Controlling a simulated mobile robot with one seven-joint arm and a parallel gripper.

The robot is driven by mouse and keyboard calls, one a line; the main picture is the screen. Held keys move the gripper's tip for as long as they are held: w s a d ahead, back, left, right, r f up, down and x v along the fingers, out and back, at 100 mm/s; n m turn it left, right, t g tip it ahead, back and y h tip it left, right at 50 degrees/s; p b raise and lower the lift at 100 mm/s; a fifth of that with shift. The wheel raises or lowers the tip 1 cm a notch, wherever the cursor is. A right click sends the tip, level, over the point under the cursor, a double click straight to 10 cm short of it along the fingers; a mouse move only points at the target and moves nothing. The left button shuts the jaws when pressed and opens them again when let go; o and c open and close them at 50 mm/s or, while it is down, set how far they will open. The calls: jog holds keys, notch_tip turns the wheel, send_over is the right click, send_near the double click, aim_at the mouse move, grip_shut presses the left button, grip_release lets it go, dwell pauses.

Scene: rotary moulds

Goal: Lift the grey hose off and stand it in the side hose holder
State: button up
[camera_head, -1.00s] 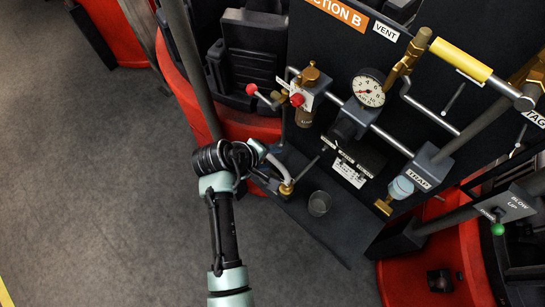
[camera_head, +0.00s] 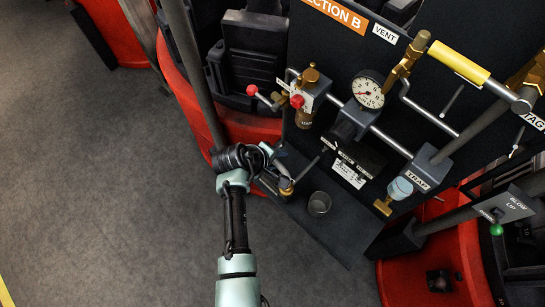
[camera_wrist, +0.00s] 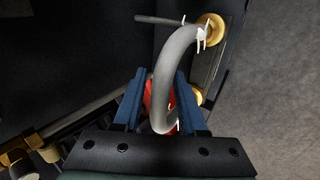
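The grey hose (camera_wrist: 171,75) curves through the wrist view from a brass fitting (camera_wrist: 211,28) with a white clip at upper right. Its near bend lies between the two blue fingers of my gripper (camera_wrist: 160,98). The fingers stand apart, with narrow red gaps beside the hose, so my gripper looks open around it. In the head view my gripper's fingers are mostly hidden by the wrist, just left of a brass fitting (camera_head: 286,189). A small grey cup (camera_head: 319,203) stands on the dark base plate to the right; I cannot tell whether it is the side hose holder.
The dark panel carries a red-knobbed valve (camera_head: 297,101), a gauge (camera_head: 368,90), a yellow-sleeved handle (camera_head: 459,62) and a trap (camera_head: 401,188). A grey post (camera_head: 196,75) rises close to my wrist. Open floor (camera_head: 110,200) lies to the left.

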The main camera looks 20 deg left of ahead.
grip_shut()
jog(key=shift+r, duration=0.1)
dwell(1.0)
